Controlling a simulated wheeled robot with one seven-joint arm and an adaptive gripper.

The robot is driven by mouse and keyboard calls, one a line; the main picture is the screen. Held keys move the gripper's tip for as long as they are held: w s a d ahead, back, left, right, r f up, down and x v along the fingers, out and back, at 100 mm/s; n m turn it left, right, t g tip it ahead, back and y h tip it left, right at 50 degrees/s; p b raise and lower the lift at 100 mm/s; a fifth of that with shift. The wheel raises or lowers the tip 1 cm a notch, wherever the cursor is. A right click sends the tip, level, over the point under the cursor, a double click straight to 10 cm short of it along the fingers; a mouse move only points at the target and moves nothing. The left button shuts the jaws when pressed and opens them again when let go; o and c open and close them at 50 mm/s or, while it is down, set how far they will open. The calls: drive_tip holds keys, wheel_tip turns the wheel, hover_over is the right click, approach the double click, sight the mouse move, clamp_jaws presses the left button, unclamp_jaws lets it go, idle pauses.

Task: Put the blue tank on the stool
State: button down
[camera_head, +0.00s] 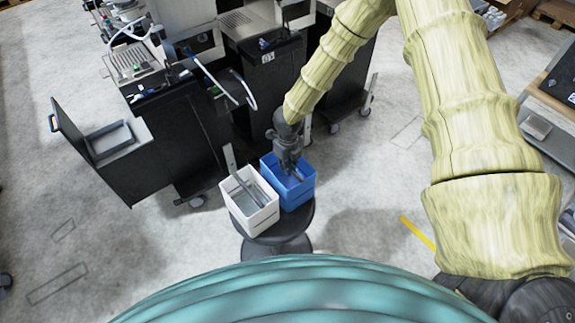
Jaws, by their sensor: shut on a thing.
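The blue tank (298,198) is an open-topped box at the back right of the round dark stool (275,249). It looks upright and seems to rest on the stool top, though its base is partly hidden by the white tank. My gripper (293,174) reaches down from above into the blue tank's opening and is shut on it. The exact contact between the fingers and the wall is too small to see clearly.
A white tank (254,221) with a grey strip in it stands on the stool, close beside the blue tank on the left. Black dispenser cabinets (200,125) stand behind, one with an open door (68,125). Floor to the right is clear, with a yellow strip (417,232).

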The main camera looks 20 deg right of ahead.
drive_tip(key=c, duration=1.5)
unclamp_jaws()
drive_tip(key=shift+f, duration=0.1)
wheel_tip(320, 180, up, 12)
drive_tip(key=b, duration=0.2)
